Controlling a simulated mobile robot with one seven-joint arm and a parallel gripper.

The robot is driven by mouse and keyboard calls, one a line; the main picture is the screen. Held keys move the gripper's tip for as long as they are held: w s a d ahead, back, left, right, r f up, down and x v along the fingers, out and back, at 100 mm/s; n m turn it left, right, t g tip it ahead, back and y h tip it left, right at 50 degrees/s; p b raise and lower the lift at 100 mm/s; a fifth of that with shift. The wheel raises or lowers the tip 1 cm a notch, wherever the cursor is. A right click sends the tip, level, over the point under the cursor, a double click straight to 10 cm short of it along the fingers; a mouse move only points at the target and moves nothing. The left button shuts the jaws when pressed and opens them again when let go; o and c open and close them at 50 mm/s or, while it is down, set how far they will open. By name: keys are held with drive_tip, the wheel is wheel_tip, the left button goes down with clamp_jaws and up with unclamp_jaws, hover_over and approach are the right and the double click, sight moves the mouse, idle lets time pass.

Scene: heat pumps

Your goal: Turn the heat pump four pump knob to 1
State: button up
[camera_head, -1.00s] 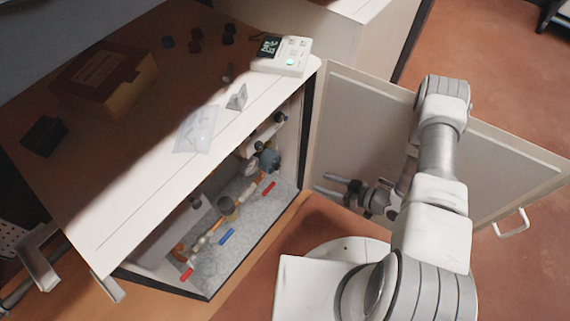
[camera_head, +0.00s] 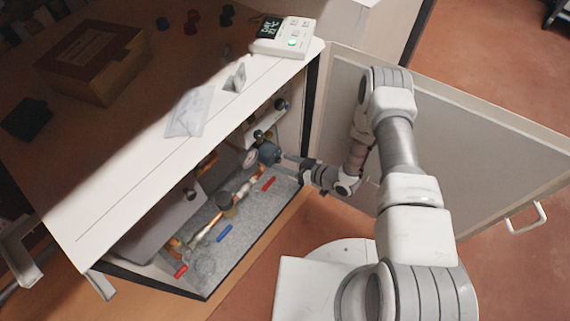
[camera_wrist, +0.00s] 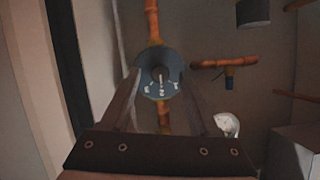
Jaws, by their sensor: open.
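The pump is a blue-grey round body (camera_head: 268,152) on copper piping inside the open cabinet, in the head view. In the wrist view its round face (camera_wrist: 160,75) shows white markings around a small dark central knob (camera_wrist: 160,74) with a pale upright bar. My gripper (camera_head: 284,160) points at the pump from the right, its tips close to it. In the wrist view my gripper (camera_wrist: 160,82) is open, with one finger on each side of the face. I cannot tell whether the fingers touch it. The markings are too small to read.
The cabinet door (camera_head: 450,150) stands open at the right, behind my arm. Pipes with red (camera_head: 268,184) and blue (camera_head: 224,233) handles run below the pump. A white gauge (camera_wrist: 227,124) sits right of the pump.

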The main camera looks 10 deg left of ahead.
drive_tip(key=shift+w+a, duration=0.1)
drive_tip(key=shift+a, duration=0.05)
drive_tip(key=shift+c, duration=0.4)
clamp_jaws()
drive_tip(key=shift+n, duration=0.3)
drive_tip(key=shift+s+f+n+t+h+p, duration=0.15)
drive_tip(key=shift+n+t+h+p, duration=0.15)
drive_tip(key=shift+n+t, duration=0.25)
drive_tip(key=shift+s+r+n+t+h+p, duration=0.1)
drive_tip(key=shift+s+n+t+h+p, duration=0.2)
drive_tip(key=shift+n, duration=0.35)
drive_tip(key=shift+a+f+n+t+h, duration=0.15)
drive_tip(key=shift+n+t+h, duration=0.15)
drive_tip(key=shift+n+t, duration=0.95)
drive_tip(key=shift+n, duration=0.35)
